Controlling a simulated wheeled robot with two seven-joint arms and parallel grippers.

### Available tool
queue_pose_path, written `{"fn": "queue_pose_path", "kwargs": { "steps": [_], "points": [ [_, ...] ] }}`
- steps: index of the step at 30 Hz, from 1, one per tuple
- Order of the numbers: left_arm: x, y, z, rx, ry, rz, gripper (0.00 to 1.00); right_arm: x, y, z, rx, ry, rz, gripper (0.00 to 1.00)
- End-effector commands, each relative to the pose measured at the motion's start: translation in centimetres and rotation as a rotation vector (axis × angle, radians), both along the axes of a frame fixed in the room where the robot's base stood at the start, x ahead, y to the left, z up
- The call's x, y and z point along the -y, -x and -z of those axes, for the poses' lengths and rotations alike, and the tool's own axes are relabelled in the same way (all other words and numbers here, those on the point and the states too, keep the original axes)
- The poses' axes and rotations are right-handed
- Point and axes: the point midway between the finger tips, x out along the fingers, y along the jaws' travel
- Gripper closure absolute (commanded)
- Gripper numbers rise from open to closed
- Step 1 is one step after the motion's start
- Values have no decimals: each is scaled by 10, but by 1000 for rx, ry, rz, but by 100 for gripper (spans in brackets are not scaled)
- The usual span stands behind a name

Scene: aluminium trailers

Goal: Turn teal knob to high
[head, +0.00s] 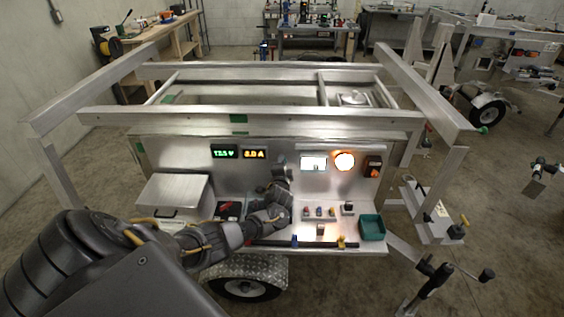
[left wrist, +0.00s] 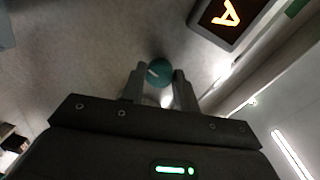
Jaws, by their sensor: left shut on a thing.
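The teal knob (left wrist: 160,70) shows in the left wrist view as a round cap with a short white pointer mark, between my fingertips. My left gripper (left wrist: 158,84) is shut on it, one finger on each side. In the head view my left arm comes in from the left, and my left gripper (head: 280,170) is up against the upright metal panel (head: 200,168), below the lit displays. The gripper hides the knob there, and I cannot read any scale around it. My right gripper is not in view.
A green display (head: 224,151) and an orange display (head: 254,154) are lit on the panel. A lit white screen (head: 314,163) and a round orange lamp (head: 344,161) sit to the right. The shelf below holds small coloured parts (head: 319,212) and a teal bin (head: 372,228).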

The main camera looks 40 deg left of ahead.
Motion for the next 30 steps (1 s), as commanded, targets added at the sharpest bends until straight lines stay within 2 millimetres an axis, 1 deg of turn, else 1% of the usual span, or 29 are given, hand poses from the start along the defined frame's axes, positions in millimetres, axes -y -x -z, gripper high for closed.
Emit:
{"fn": "queue_pose_path", "kwargs": {
  "steps": [1,6,18,24,30],
  "points": [
    [1,-1,-3,-26,-33,1,92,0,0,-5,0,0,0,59],
    [1,-1,-2,-124,-162,0,92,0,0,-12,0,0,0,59],
    [2,-1,-1,-339,-444,1,92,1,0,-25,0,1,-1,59],
    [2,-1,-1,-417,-546,1,92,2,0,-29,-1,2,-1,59],
    [2,-1,0,-467,-613,1,92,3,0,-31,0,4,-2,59]
  ]
}}
